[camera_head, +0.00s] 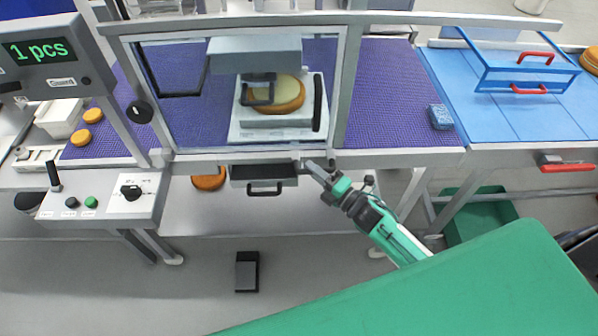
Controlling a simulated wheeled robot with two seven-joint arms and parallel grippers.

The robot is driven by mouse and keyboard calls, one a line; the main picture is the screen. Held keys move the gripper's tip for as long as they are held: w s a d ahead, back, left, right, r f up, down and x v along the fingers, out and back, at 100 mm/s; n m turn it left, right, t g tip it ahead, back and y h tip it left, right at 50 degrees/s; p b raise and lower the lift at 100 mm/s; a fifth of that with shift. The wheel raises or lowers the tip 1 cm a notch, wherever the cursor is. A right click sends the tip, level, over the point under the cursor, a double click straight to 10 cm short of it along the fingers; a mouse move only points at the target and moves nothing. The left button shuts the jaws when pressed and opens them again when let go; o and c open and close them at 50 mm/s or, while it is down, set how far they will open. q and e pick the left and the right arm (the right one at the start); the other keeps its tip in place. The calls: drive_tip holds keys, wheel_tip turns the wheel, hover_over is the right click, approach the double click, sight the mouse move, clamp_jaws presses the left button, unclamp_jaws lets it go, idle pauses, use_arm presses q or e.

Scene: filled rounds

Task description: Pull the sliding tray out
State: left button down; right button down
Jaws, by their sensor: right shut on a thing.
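A pale sliding tray (277,130) is behind the clear guard, under the grey press head (255,54). A golden round with pale filling (285,95) sits on it. A black upright handle (317,103) is at its right side. My right gripper (311,166) is by the guard's lower right edge, in front of and below the tray and apart from the black handle. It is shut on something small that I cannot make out. My left gripper is not in view.
A dark drawer (263,177) with a black handle hangs under the bench, left of my right gripper. The guard frame (232,158) stands before the tray. The floor in front is mostly clear.

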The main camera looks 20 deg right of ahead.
drive_tip(key=s+d+b, duration=0.2)
drive_tip(key=s+d, duration=0.1)
drive_tip(key=d, duration=0.7)
drive_tip(key=s+d+b, duration=0.2)
drive_tip(key=s+d, duration=0.1)
drive_tip(key=d, duration=0.7)
drive_tip(key=s+d+b, duration=0.1)
drive_tip(key=s+d, duration=0.1)
drive_tip(key=d, duration=0.9)
drive_tip(key=shift+s+b, duration=0.4)
drive_tip(key=c, duration=1.7)
unclamp_jaws()
drive_tip(key=shift+d, duration=0.1)
drive_tip(key=o, duration=0.3)
drive_tip(key=shift+s+d, duration=0.15)
drive_tip(key=shift+o, duration=0.2)
drive_tip(key=b+v, duration=0.3)
drive_tip(key=v, duration=1.1)
